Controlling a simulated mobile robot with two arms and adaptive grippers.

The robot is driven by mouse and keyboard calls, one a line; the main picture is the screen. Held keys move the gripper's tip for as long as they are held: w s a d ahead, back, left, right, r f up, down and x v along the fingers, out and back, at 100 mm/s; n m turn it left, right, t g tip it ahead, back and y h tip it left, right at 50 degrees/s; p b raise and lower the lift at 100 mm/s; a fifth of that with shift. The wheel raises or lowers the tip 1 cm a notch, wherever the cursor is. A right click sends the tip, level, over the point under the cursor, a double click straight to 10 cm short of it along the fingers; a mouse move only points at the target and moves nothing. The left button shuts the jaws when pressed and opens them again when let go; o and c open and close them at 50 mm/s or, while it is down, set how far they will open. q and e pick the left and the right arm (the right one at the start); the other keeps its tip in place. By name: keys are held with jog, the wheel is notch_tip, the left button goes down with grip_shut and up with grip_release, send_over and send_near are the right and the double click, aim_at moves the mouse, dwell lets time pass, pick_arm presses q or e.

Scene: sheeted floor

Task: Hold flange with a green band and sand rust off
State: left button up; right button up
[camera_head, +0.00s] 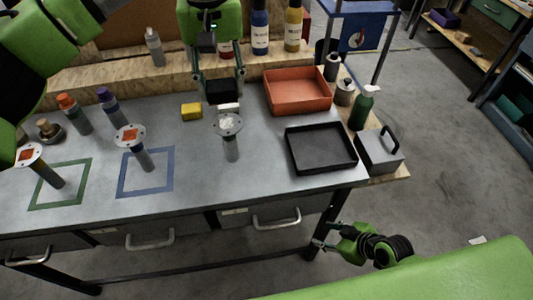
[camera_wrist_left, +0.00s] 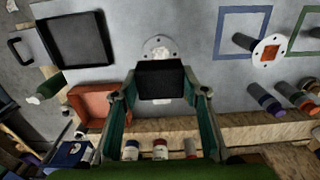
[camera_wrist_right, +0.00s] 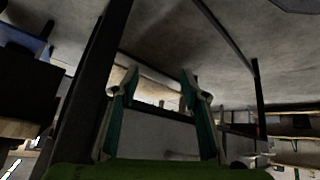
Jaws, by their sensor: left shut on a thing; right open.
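My left gripper (camera_head: 222,84) is shut on a black block (camera_wrist_left: 160,80), held just behind the middle flange (camera_head: 228,124). That flange has a pale patch on its face and stands on a grey stem; the block partly hides it in the left wrist view (camera_wrist_left: 157,43). A second flange (camera_head: 130,136) with an orange rust patch stands by the blue square outline. A third flange (camera_head: 29,155), also with an orange patch, stands by the green square outline (camera_head: 87,177). Band colours on the stems are unclear. My right gripper (camera_head: 322,243) is open and empty, below the table's front right edge.
A red-orange tray (camera_head: 298,92) and a black tray (camera_head: 320,149) lie at the right of the table. A yellow block (camera_head: 191,111) and bottles stand along the back. A green bottle (camera_head: 364,107) and a grey handled box (camera_head: 380,152) are at the right end.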

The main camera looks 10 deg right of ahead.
aim_at(228, 130)
jog(key=s+a+r+n+y, duration=0.1)
jog(key=a+r+n+y, duration=0.2)
jog(key=a+r, duration=0.6)
jog(key=s+a+r+n+y, duration=0.1)
jog(key=a+r+n+y, duration=0.2)
jog(key=r, duration=1)
jog(key=w+a+r+m+t, duration=0.1)
jog(key=w, duration=0.2)
jog(key=w+a+r+m+t, duration=0.1)
jog(key=w+r+t, duration=0.1)
jog(key=w+a+r+m+t+y, duration=0.1)
jog(key=w+a+r, duration=0.1)
jog(key=w, duration=0.1)
jog(key=shift+w+r+m+t, duration=0.25)
jog(key=shift+w+m+t, duration=0.1)
jog(key=shift+m+t, duration=0.05)
jog(key=w+a+r+t, duration=0.1)
jog(key=w+a, duration=0.2)
jog(key=w, duration=0.1)
jog(key=w+a+r+m+t, duration=0.1)
jog(key=w+a, duration=0.1)
jog(key=w, duration=0.2)
jog(key=w+a+r+m, duration=0.1)
jog(key=w+a, duration=0.2)
jog(key=w, duration=0.1)
jog(key=shift+w+a+r+t+y, duration=0.15)
jog(key=shift+a+r+t+y, duration=0.15)
jog(key=shift+r+t+y, duration=0.1)
grip_shut()
